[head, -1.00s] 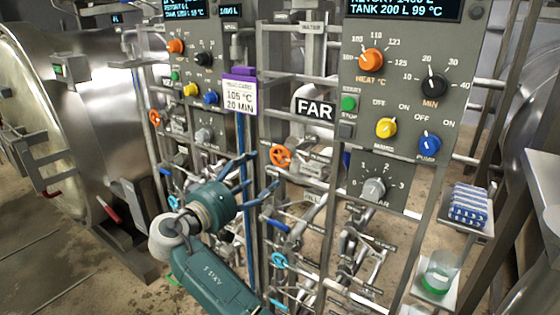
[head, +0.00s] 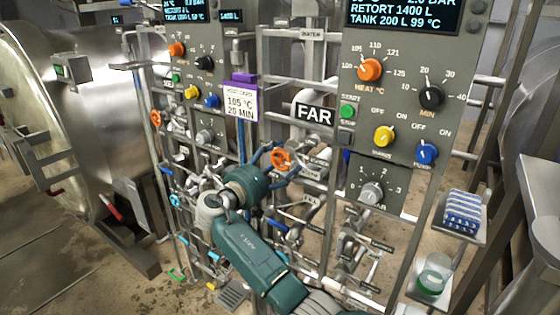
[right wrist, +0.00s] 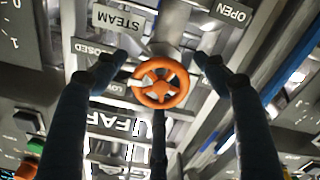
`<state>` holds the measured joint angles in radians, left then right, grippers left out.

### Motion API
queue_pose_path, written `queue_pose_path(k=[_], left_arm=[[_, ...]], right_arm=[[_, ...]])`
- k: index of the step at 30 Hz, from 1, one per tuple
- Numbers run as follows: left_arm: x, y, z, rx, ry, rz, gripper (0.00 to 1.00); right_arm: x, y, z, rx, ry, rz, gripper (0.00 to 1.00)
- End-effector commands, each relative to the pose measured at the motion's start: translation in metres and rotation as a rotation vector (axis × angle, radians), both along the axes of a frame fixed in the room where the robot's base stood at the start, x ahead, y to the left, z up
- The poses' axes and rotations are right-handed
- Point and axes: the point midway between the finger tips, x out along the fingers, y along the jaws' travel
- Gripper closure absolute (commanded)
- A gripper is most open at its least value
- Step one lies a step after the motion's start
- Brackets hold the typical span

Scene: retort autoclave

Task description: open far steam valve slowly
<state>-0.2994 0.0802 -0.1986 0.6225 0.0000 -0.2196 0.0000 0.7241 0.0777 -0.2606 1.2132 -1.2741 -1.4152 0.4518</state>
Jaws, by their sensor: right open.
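In the right wrist view the orange wheel (right wrist: 161,84) lies near the middle, below an upside-down STEAM label (right wrist: 118,20). My right gripper (head: 275,163) is at the wheel in the head view. In the wrist view my right gripper (right wrist: 159,67) is open, one blue finger on each side of the wheel, with visible gaps. I cannot tell whether the fingertips reach past the rim. My left gripper is out of view.
The FAR sign (head: 315,114) and a grey control panel (head: 402,98) with orange, black, yellow and blue knobs stand right of the wheel. Labelled pipes and blue-handled valves crowd below. A purple-topped card (head: 240,101) hangs to the left. A steel retort (head: 95,110) stands at far left.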

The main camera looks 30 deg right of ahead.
Motion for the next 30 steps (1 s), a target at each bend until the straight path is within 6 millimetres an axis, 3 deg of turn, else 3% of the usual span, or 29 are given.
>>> queue_pose_path(k=[3, 9, 20, 30], left_arm=[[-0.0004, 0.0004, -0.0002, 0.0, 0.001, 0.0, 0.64], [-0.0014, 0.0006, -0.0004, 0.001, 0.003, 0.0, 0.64], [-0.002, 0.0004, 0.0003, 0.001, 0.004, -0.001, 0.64], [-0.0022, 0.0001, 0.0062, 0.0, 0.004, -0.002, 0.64]], right_arm=[[-0.0001, 0.0001, -0.0001, 0.0, 0.0, 0.0, 0.32], [-0.0002, 0.0002, -0.0004, 0.0, 0.001, 0.0, 0.72], [-0.0009, 0.0001, -0.0021, -0.016, 0.046, -0.001, 0.73], [-0.0017, -0.0002, -0.0022, -0.102, 0.262, -0.002, 0.73]])
